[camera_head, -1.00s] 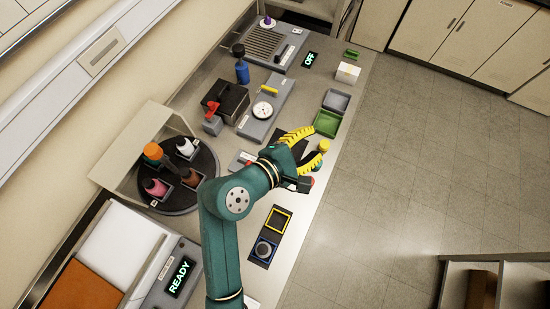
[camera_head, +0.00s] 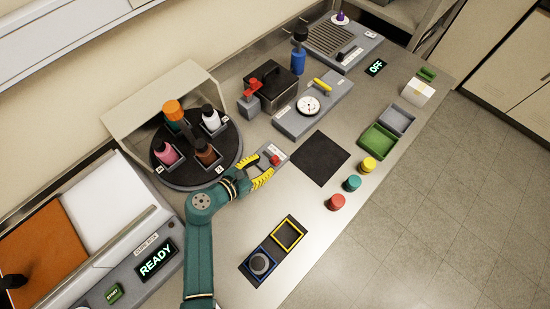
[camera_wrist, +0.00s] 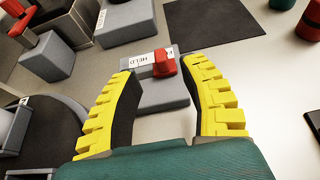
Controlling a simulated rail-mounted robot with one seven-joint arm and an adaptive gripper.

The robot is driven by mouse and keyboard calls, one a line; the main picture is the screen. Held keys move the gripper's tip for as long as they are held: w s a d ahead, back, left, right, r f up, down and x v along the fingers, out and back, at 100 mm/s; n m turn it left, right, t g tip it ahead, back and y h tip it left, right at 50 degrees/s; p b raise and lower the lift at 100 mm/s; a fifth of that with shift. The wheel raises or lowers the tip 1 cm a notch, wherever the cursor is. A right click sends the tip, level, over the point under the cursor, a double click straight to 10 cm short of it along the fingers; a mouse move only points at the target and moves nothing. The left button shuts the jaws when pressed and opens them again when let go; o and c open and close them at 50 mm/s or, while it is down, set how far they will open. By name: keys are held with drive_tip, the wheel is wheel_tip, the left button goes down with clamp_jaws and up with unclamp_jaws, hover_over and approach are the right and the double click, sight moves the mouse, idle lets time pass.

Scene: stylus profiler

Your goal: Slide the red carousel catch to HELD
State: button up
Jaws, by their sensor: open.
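The red carousel catch (camera_head: 275,160) is a small red knob on a grey block beside the carousel (camera_head: 215,170). In the wrist view the red catch (camera_wrist: 164,64) sits on top of the grey block (camera_wrist: 162,96), toward the right of its white label strip. The word HELD (camera_wrist: 140,59) reads upside down on the strip, left of the catch. My gripper (camera_head: 262,172) is open and empty, close to the block. In the wrist view its yellow fingers (camera_wrist: 158,70) stand left and right of the block, with the catch between their tips. I cannot tell whether they touch it.
The carousel carries several bottles and an orange-topped post (camera_head: 173,108). A dark square mat (camera_head: 319,158) lies just beyond the catch. Red, teal and yellow capped pieces (camera_head: 353,183) stand to the right. A grey gauge block (camera_head: 312,105) and dark box (camera_head: 275,85) stand behind.

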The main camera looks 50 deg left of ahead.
sight(274, 159)
drive_tip(key=b+x, duration=0.1)
drive_tip(key=x, duration=0.5)
drive_tip(key=shift+w, duration=0.2)
drive_tip(key=shift+c, duration=0.4)
clamp_jaws()
drive_tip(key=shift+s, duration=0.1)
